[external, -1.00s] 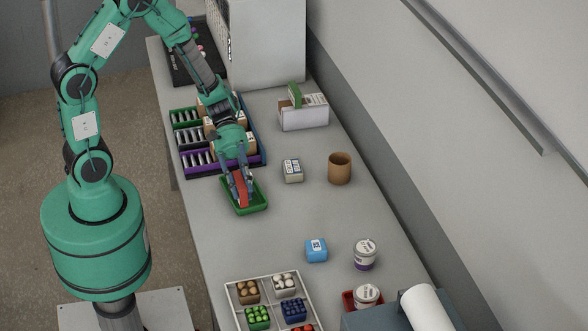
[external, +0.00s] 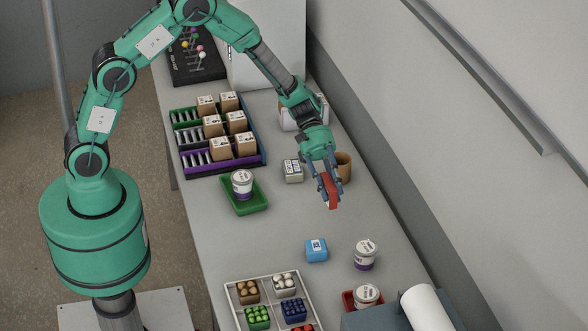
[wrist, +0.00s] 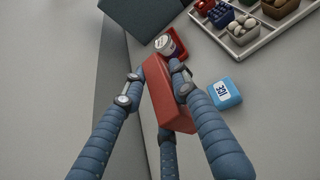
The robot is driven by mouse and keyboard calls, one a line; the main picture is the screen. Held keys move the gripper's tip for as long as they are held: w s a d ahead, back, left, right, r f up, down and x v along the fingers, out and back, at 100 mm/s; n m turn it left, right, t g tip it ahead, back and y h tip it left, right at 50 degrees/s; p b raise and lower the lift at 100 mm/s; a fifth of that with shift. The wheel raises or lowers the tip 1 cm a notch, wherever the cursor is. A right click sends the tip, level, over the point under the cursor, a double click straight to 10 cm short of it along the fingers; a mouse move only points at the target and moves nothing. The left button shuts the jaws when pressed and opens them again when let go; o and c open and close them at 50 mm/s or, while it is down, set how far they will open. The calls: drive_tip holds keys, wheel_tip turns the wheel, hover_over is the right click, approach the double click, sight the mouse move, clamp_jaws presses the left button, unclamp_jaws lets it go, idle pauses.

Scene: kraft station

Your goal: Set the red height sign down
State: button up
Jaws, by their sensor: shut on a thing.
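The red height sign (external: 331,191) is a plain red block between my gripper's fingers. My gripper (external: 328,188) is shut on it, over the right side of the table just in front of the brown cup. The sign (wrist: 168,95) also shows in the wrist view, tilted in the picture with the fingers (wrist: 155,88) on both sides. It looks raised off the table, but how high I cannot tell. No writing shows on its visible faces.
A brown cup (external: 345,171) and a small grey box (external: 292,171) stand close by. A green tray (external: 261,203) holds a white jar (external: 242,183). A blue cube (external: 316,250) and another jar (external: 365,255) stand nearer the front. Bare table lies between.

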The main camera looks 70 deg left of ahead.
drive_tip(key=w+d+f+p, duration=0.1)
drive_tip(key=w+d+p, duration=0.1)
drive_tip(key=w+d, duration=1.5)
drive_tip(key=d, duration=0.3)
drive_tip(key=shift+w+d+f, duration=0.25)
drive_tip(key=shift+d+f, duration=0.05)
drive_tip(key=shift+d, duration=0.05)
wheel_tip(320, 180, down, 4)
drive_tip(key=shift+a+f, duration=0.1)
drive_tip(key=shift+a, duration=0.05)
drive_tip(key=shift+c, duration=0.2)
drive_tip(key=shift+f, duration=0.4)
drive_tip(key=shift+o, duration=0.2)
drive_tip(key=shift+f, duration=3.1)
drive_tip(key=shift+f, duration=0.1)
drive_tip(key=shift+f, duration=1.75)
drive_tip(key=shift+f, duration=0.15)
